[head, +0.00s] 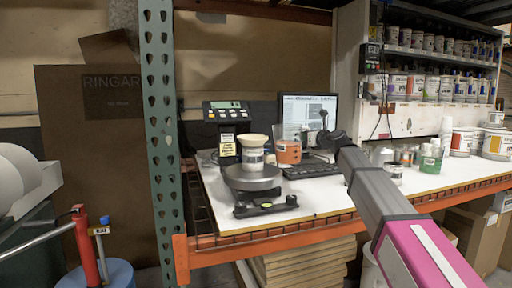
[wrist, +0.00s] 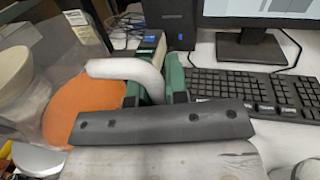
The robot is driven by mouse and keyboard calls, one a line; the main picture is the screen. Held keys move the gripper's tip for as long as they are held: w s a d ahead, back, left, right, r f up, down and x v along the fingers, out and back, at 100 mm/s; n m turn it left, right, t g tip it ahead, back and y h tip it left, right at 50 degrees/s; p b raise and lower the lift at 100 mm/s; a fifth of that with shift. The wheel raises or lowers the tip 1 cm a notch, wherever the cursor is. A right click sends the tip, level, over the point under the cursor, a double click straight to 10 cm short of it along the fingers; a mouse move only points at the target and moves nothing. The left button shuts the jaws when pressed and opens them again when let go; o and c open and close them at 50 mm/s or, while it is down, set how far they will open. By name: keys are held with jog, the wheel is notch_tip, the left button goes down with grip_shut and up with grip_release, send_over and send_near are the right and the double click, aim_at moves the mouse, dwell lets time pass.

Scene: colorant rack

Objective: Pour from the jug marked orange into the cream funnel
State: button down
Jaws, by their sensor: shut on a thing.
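The orange-marked jug (head: 288,152) is just right of the cream funnel (head: 253,141), apart from it in the head view. My gripper (wrist: 155,88) is shut on the jug's pale handle (wrist: 125,70). Orange shows through the jug's clear wall (wrist: 85,100) in the wrist view. The jug looks near upright; whether its base touches anything is unclear. The funnel sits on a pale container (head: 252,160) on a round dark platform (head: 252,180). A cream rim, likely the funnel, shows at the left edge of the wrist view (wrist: 14,75).
A dark box with a display (head: 226,112) is behind the funnel. A green container (head: 430,160) and several cans are farther right. The front of the white bench (head: 325,198) is clear.

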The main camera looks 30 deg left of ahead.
jog(key=s+a+r+n, duration=0.2)
jog(key=r+n, duration=0.1)
jog(key=r, duration=0.3)
jog(key=s+a+r+n+h, duration=0.1)
jog(key=s+a+r+n, duration=0.1)
jog(key=r, duration=0.5)
jog(key=shift+s+n, duration=0.5)
jog(key=shift+n, duration=0.3)
jog(key=shift+s+a+r+n+h+p, duration=0.45)
jog(key=shift+s+a+r+n, duration=0.2)
jog(key=shift+n, duration=0.25)
dwell(2.2)
jog(key=shift+s+n+p, duration=0.2)
jog(key=shift+n+p, duration=0.1)
jog(key=shift+p, duration=0.35)
dwell(2.1)
